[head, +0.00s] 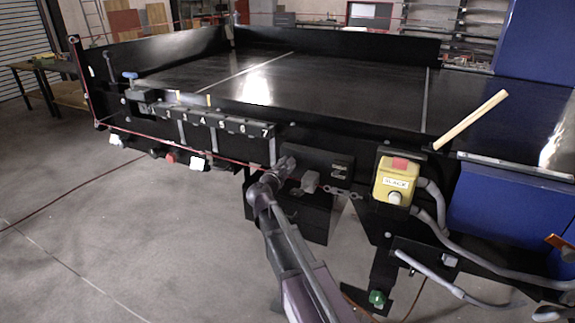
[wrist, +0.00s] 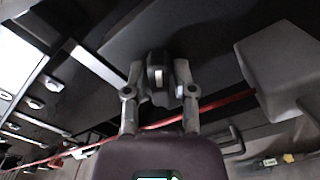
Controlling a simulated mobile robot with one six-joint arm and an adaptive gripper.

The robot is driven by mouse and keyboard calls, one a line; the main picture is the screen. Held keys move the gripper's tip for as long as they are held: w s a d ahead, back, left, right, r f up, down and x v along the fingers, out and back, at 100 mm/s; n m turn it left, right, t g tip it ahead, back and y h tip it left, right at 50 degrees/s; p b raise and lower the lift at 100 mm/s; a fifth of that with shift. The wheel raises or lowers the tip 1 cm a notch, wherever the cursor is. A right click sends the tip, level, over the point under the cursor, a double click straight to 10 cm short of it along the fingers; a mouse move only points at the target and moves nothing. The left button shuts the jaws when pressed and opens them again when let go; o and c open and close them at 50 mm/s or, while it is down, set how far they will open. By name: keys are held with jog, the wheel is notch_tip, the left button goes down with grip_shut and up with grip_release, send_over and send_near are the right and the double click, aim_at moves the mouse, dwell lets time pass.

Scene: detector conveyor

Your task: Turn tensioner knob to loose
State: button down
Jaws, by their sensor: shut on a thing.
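My gripper (head: 284,163) is at the front side of the black conveyor frame (head: 340,122), just right of the numbered row. In the wrist view my gripper (wrist: 160,92) has its two fingers closed on a small dark knob (wrist: 157,72) with a pale stripe on its face. I take this to be the tensioner knob. In the head view the knob is hidden by my gripper. I cannot read any loose or tight mark beside it, so its setting is unclear.
A grey block (head: 310,182) sits close to the right of my gripper, with a chain (head: 343,192) beside it. A yellow box labelled SLACK (head: 395,181) is further right. A red cord (head: 190,149) runs along the frame. Grey floor (head: 130,230) is clear at left.

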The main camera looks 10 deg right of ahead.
jog(key=n, duration=0.6)
jog(key=shift+n, duration=0.3)
dwell(0.4)
jog(key=c, duration=0.6)
grip_release()
jog(key=shift+s, duration=0.1)
jog(key=v, duration=1.2)
